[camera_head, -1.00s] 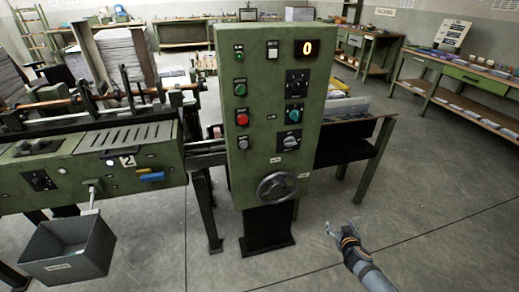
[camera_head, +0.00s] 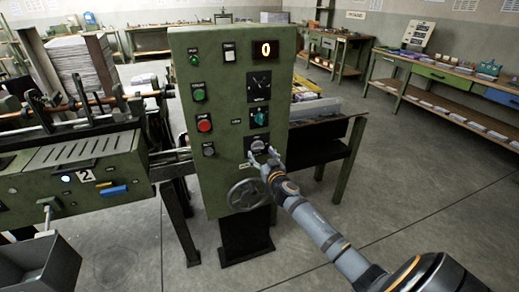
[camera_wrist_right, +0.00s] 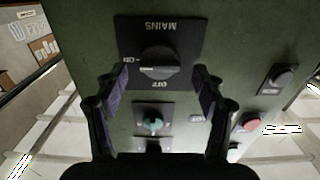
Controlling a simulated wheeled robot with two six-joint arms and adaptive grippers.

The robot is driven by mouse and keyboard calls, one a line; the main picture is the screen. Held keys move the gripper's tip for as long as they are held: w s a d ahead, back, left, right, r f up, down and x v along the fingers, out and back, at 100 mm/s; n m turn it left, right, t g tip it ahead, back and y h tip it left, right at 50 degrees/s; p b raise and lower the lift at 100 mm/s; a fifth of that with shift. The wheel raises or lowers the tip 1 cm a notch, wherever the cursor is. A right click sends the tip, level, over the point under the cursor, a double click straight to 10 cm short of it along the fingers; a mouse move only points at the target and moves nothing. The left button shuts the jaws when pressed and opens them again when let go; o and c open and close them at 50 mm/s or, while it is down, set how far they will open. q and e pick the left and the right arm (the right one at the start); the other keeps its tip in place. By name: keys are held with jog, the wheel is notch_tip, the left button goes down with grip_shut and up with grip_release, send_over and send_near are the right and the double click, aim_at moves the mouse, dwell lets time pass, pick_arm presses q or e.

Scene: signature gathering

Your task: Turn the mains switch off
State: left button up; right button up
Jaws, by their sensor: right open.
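The mains switch (camera_wrist_right: 158,60) is a dark rotary knob on a black plate, labelled MAINS, upside down in the right wrist view. ON is marked at its left and OFF below it there; its exact setting is hard to read. In the head view the mains switch (camera_head: 258,144) is the lowest on the green control panel (camera_head: 183,95). My right gripper (camera_head: 263,158) is open in front of it, partly covering its plate. In the wrist view the fingers of the right gripper (camera_wrist_right: 158,75) stand either side of the knob, apparently apart from it. My left gripper is out of view.
Above the mains switch are a teal rotary switch (camera_head: 259,117) and a display (camera_head: 266,50) reading 0. A red button (camera_head: 204,125) and a handwheel (camera_head: 246,194) are close by. Open floor (camera_head: 410,190) lies to the right.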

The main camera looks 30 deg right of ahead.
aim_at(258, 147)
jog(key=shift+x, duration=1.15)
jog(key=shift+c, duration=0.4)
jog(key=c, duration=1.1)
jog(key=shift+o, duration=0.2)
